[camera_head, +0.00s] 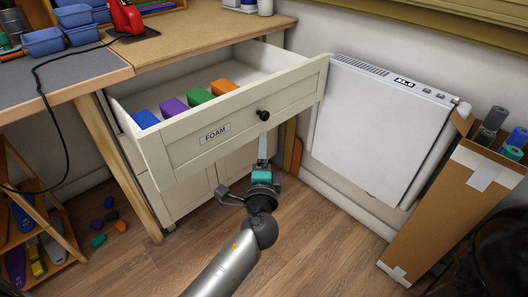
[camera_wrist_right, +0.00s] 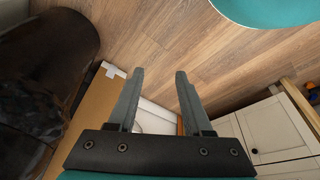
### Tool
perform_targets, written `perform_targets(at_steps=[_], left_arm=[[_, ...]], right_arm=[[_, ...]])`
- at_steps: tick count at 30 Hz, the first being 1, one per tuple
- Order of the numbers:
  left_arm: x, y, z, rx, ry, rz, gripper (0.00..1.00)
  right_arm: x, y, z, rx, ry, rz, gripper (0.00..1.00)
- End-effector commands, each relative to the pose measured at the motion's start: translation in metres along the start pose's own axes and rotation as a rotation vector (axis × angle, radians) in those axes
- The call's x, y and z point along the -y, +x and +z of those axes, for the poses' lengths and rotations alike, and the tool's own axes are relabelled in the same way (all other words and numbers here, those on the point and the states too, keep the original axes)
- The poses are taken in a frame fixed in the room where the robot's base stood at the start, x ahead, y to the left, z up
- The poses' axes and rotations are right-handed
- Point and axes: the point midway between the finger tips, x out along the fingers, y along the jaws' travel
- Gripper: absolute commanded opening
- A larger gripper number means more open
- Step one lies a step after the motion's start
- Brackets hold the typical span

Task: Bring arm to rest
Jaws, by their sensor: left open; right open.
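My left gripper (camera_head: 263,137) is open and empty. Its fingers show almost edge-on, just below the dark round knob (camera_head: 263,115) of the open drawer (camera_head: 185,158), which is labelled FOAM. I cannot tell whether a fingertip touches the knob. The drawer holds a blue block (camera_head: 146,119), a purple block (camera_head: 174,108), a green block (camera_head: 199,96) and an orange block (camera_head: 224,87) in a row. My right gripper (camera_wrist_right: 158,72) is open with nothing between its fingers, above the wood floor; it is not seen in the head view.
A workbench (camera_head: 200,28) stands above the drawer. A white heater (camera_head: 375,125) hangs on the wall to the right. A cardboard box (camera_head: 450,205) with rolls stands at the right. A wooden shelf (camera_head: 60,215) and several small scraps (camera_head: 110,216) are at the lower left.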

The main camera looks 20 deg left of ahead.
Motion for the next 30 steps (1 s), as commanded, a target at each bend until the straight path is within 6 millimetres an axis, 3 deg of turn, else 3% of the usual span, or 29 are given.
perform_targets(at_steps=[8,11,14,20,24,30], left_arm=[[-0.002,0.000,0.000,-0.001,0.000,0.004,0.68],[-0.017,-0.002,0.000,-0.010,-0.012,0.051,0.68],[-0.056,-0.009,0.002,-0.028,-0.047,0.167,0.68],[-0.171,-0.055,0.018,-0.026,-0.197,0.517,0.68],[-0.240,-0.109,0.041,0.034,-0.328,0.749,0.68],[-0.310,-0.205,0.085,0.211,-0.532,1.026,0.68]], right_arm=[[-0.002,-0.001,-0.008,-0.014,-0.001,0.002,0.50],[-0.002,0.004,-0.004,-0.007,-0.002,0.003,0.50],[-0.004,0.016,0.003,0.006,-0.004,0.006,0.50],[-0.011,0.049,0.030,0.033,-0.012,0.015,0.50],[-0.017,0.068,0.056,0.050,-0.016,0.023,0.50],[-0.029,0.083,0.097,0.074,-0.022,0.035,0.50]])
